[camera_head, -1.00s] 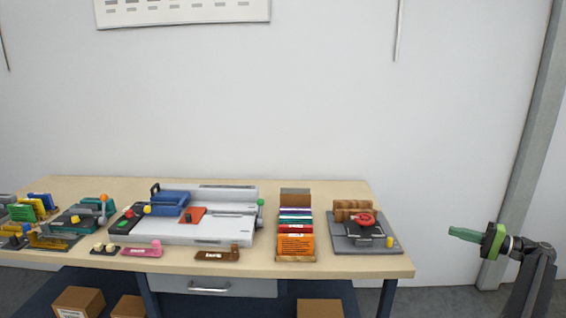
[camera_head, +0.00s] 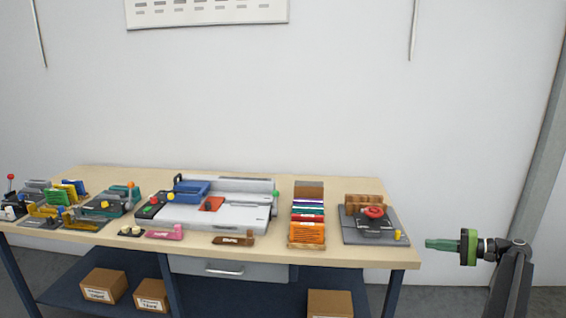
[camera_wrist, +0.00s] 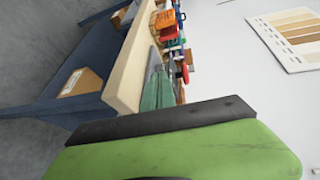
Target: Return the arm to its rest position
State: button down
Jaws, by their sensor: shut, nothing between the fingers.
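My gripper (camera_head: 430,244) has green fingers and is at the right of the head view, just off the right end of the workbench. It points left toward the bench and is shut and empty. In the wrist view its green fingers (camera_wrist: 158,92) lie together, pointing toward the bench edge. My arm rises from the bottom right corner of the head view. Nothing touches the gripper in the head view.
The wooden-topped workbench (camera_head: 345,254) holds a grey press with a red knob (camera_head: 374,212) near its right end, a rack of coloured sheets (camera_head: 307,235) and a large white machine (camera_head: 232,216). Boxes (camera_head: 330,303) sit on the lower shelf. Floor right of the bench is clear.

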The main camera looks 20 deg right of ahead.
jog(key=w+a+f+n+g+h, duration=0.1)
jog(key=w+a+f+g, duration=0.15)
jog(key=a, duration=0.65)
jog(key=w+a+f+n+g, duration=0.15)
jog(key=a+f, duration=0.25)
jog(key=a, duration=0.5)
jog(key=w+a+f+n+g+h, duration=0.1)
jog(key=w+a+f+g, duration=0.2)
jog(key=a, duration=0.6)
jog(key=s+a+f+n+g+h, duration=0.1)
jog(key=s+a+f+n+h, duration=0.2)
jog(key=a, duration=0.6)
jog(key=s+a+f+n+g+h, duration=0.1)
jog(key=s+a+f+g+h, duration=0.2)
jog(key=a, duration=0.5)
jog(key=s+a+f+n+h, duration=0.2)
jog(key=s+a+f, duration=0.25)
jog(key=a, duration=0.45)
notch_tip(320, 180, down, 10)
jog(key=b, duration=1.1)
notch_tip(320, 180, up, 23)
jog(key=p, duration=2.2)
jog(key=shift+a+h+p, duration=0.15)
jog(key=shift+h+p, duration=0.25)
